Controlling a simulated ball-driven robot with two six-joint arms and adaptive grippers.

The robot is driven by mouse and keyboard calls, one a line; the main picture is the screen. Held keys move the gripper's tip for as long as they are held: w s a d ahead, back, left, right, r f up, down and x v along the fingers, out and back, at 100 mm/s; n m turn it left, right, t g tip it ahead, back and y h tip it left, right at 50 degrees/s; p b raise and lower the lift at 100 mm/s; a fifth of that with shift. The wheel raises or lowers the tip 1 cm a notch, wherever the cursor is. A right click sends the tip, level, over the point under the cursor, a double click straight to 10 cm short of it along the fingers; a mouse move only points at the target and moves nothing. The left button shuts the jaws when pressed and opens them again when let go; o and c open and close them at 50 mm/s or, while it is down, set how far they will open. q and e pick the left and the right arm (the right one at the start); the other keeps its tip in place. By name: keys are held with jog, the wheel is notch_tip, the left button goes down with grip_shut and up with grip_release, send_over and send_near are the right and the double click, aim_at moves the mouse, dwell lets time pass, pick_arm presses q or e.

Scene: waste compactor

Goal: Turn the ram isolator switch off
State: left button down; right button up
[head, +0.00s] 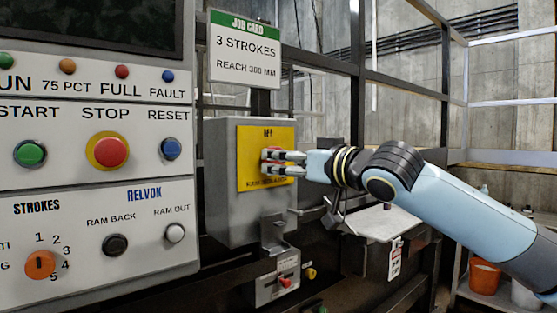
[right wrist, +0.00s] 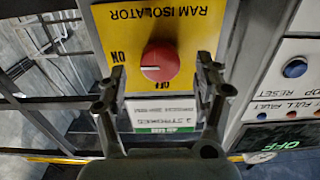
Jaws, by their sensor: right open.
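The ram isolator is a grey box (head: 222,190) with a yellow plate (head: 250,145), right of the control panel. Its red round knob (right wrist: 160,62) shows in the right wrist view, where the picture is upside down. A pale line on the knob points left, toward the ON label (right wrist: 117,57); the OFF label (right wrist: 161,87) is below the knob. My right gripper (head: 268,162) is open in front of the plate. In the right wrist view its fingers stand on either side of the knob, with gaps visible. The fingers mostly hide the knob in the head view. My left gripper is not in view.
The control panel (head: 95,185) with buttons and an orange strokes dial (head: 40,265) stands left of the isolator. A job card (head: 245,50) is above it. A smaller box with a red control (head: 285,282) is below. Frame bars and an orange bucket (head: 485,277) are at the right.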

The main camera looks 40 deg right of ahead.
jog(key=w, duration=0.3)
jog(key=shift+a, duration=0.15)
jog(key=c, duration=1.1)
jog(key=shift+c, duration=0.2)
